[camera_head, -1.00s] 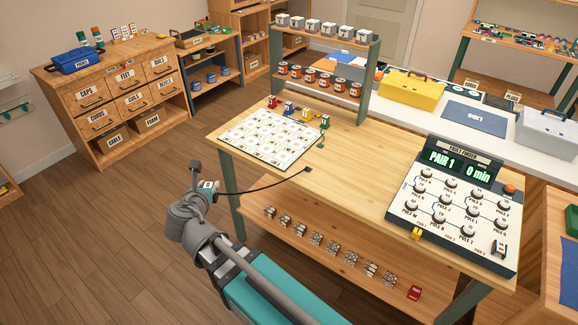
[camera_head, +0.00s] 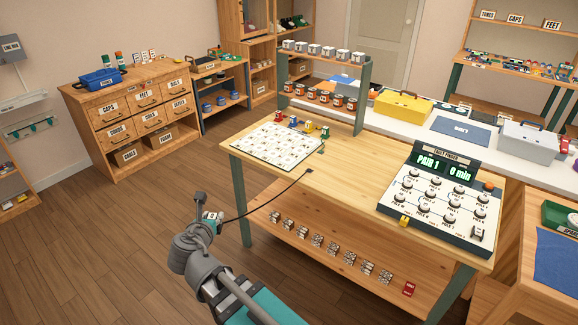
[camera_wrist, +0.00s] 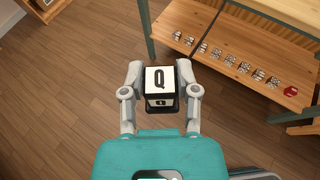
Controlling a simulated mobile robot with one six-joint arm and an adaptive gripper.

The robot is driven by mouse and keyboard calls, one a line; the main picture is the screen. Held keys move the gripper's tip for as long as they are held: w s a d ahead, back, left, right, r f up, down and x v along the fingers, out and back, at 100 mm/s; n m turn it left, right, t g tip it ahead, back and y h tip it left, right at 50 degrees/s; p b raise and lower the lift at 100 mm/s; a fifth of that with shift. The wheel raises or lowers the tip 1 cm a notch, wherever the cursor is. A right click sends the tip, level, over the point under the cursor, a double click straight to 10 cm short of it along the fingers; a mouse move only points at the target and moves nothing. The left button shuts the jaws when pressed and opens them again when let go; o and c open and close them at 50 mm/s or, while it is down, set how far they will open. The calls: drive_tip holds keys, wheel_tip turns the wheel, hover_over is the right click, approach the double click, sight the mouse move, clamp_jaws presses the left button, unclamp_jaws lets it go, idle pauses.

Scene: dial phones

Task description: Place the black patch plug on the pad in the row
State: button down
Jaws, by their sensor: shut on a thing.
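My gripper (camera_wrist: 160,92) is shut on a black block with white faces marked Q (camera_wrist: 159,78), one finger on each side. In the head view my gripper (camera_head: 211,220) is in the air in front of the table's left leg, below tabletop height. A thin black cable (camera_head: 262,203) runs from near the held block up to a small dark spot (camera_head: 309,171) at the table's front edge. The cable's join to the block is too small to see. A white gridded sheet (camera_head: 262,156) lies on the table's left part. Which pad is meant I cannot tell.
The fault finder box (camera_head: 437,200) stands on the table's right. The table's lower shelf (camera_head: 330,245) carries a row of small blocks and a red one (camera_head: 409,288). A labelled drawer cabinet (camera_head: 140,125) stands at the back left. The floor left of the table is clear.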

drive_tip(key=shift+s+d, duration=0.15)
drive_tip(key=shift+s, duration=0.1)
drive_tip(key=shift+w+d, duration=0.1)
drive_tip(key=shift+d, duration=0.05)
idle(0.4)
